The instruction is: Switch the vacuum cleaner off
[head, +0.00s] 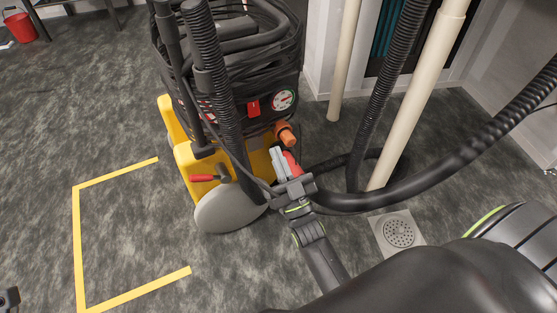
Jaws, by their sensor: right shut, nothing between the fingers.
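The vacuum cleaner (180,155) stands upright at the top centre, with a black upper body and a yellow base. On its black front are a red switch (253,107) and a round white gauge (284,99). I cannot tell the switch's position. My right gripper (278,157) is shut and empty. In the picture it is below the switch and gauge, in front of the lower right of the yellow base, by a red part and under an orange fitting (286,133). I cannot tell whether it touches them.
A thick black hose (420,185) runs to the right behind my right gripper. Pale pipes (415,105) stand right of the cleaner, near a floor drain (398,232). Yellow tape (77,245) marks open floor at left. A red bucket (19,26) stands far left.

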